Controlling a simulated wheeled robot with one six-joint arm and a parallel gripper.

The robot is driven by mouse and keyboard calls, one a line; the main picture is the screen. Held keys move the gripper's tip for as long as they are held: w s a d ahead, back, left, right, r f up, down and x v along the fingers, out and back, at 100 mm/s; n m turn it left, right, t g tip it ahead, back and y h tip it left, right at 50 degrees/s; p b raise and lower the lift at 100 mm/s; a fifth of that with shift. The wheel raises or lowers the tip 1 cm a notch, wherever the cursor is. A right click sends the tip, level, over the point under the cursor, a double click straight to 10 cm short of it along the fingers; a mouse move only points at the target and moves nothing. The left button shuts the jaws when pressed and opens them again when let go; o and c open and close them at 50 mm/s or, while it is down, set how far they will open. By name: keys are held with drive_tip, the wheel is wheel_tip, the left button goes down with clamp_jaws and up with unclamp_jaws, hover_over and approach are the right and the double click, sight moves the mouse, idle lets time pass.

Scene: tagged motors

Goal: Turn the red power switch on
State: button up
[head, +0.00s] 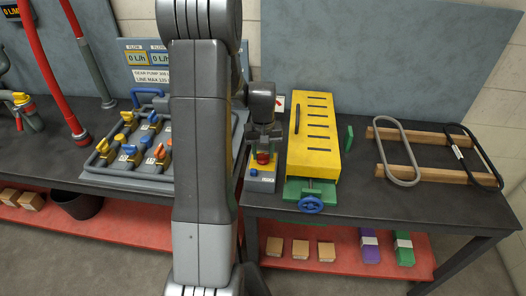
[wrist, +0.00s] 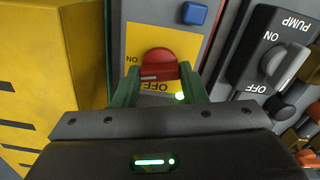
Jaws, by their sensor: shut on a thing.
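The red power switch (wrist: 158,62) is a round knob on a yellow plate (wrist: 135,36) marked ON and OFF, which appear upside down in the wrist view. A white mark shows on the knob's lower left edge. My gripper (wrist: 158,78) has its two green fingers on either side of the knob, shut on it. In the head view the red switch (head: 263,157) sits on a small grey box (head: 262,184), directly under my gripper (head: 264,146). My arm partly hides the box's surroundings.
A yellow slotted box (head: 318,125) with a blue handwheel (head: 311,205) stands close on the right. A PUMP switch (wrist: 283,62) is nearby in the wrist view. A panel with several valves (head: 128,150) is left. Two loops (head: 397,152) lie on wooden bars at right.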

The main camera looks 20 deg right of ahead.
sight(263, 154)
drive_tip(key=shift+m+b, duration=0.45)
drive_tip(key=shift+m, duration=1.15)
drive_tip(key=o, duration=1)
wheel_tip(263, 154, up, 14)
drive_tip(key=shift+b, duration=0.3)
drive_tip(key=shift+f, duration=0.2)
wheel_tip(263, 154, down, 14)
drive_tip(key=shift+r+p, duration=0.1)
drive_tip(key=shift+p, duration=0.3)
drive_tip(key=shift+r+n, duration=0.1)
drive_tip(key=shift+n, duration=0.5)
